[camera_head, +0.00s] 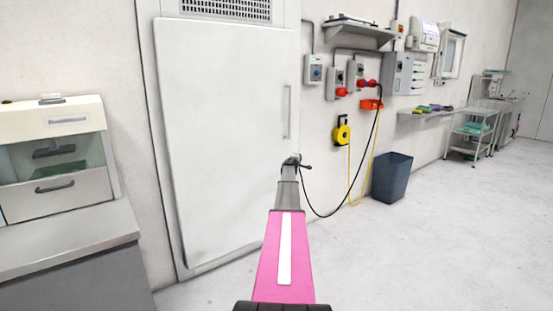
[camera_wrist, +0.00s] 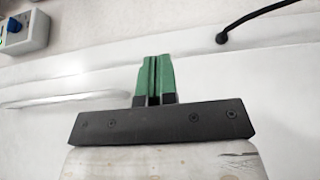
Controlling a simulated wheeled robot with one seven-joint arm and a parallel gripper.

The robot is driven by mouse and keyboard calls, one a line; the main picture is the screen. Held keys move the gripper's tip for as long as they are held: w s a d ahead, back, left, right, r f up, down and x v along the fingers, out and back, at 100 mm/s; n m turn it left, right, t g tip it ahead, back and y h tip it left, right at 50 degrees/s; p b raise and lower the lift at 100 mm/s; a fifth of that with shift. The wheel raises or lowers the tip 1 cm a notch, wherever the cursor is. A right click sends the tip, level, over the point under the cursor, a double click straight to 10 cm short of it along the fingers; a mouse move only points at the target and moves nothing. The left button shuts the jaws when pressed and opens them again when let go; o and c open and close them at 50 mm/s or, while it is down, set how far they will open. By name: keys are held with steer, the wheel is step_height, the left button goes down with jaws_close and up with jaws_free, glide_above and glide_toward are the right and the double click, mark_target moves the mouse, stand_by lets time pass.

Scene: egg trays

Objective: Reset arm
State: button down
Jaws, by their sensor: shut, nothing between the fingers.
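My gripper (camera_wrist: 155,80) shows in the wrist view with its two green fingers side by side, shut, and nothing held between them. Its dark base bar lies below the fingers. Behind the fingers is a pale surface with a light horizontal bar at the left. In the head view my pink arm with a white stripe reaches forward from the bottom centre, and the small dark part at its far end is too small to show the fingers. A large white door (camera_head: 225,130) with an upright handle (camera_head: 286,112) stands beyond the arm.
A bench (camera_head: 70,235) with a glass-fronted cabinet (camera_head: 55,155) is at the left. Right of the door are wall switch boxes (camera_head: 314,70), a yellow reel (camera_head: 341,134), hanging cables and a grey bin (camera_head: 392,177). A cart (camera_head: 473,135) stands farther back. The floor at right is clear.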

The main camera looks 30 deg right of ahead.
steer(key=shift+s, duration=0.25)
steer(key=s+a+f+m+g+y, duration=0.2)
steer(key=s+a+f, duration=0.35)
steer(key=a, duration=1.05)
steer(key=s+a+f+m+g+y, duration=0.15)
steer(key=s+a+f, duration=0.4)
steer(key=a, duration=1.15)
steer(key=s+a+f+m+g+y, duration=0.1)
steer(key=s+a+f+m+y, duration=0.2)
steer(key=s+a, duration=0.85)
steer(key=s+a+f+g+y, duration=0.1)
steer(key=s+a+y, duration=0.2)
steer(key=s+a, duration=0.5)
steer(key=s+a+f+g+y, duration=0.2)
steer(key=s+a, duration=0.5)
steer(key=a, duration=1.1)
steer(key=s+a+f+g+y, duration=0.1)
steer(key=s+a+y, duration=0.3)
steer(key=s+a, duration=0.4)
steer(key=a, duration=0.5)
steer(key=shift+s+f+g, duration=0.15)
steer(key=shift+s+g, duration=0.15)
steer(key=shift+g, duration=0.05)
steer(key=shift+d, duration=0.1)
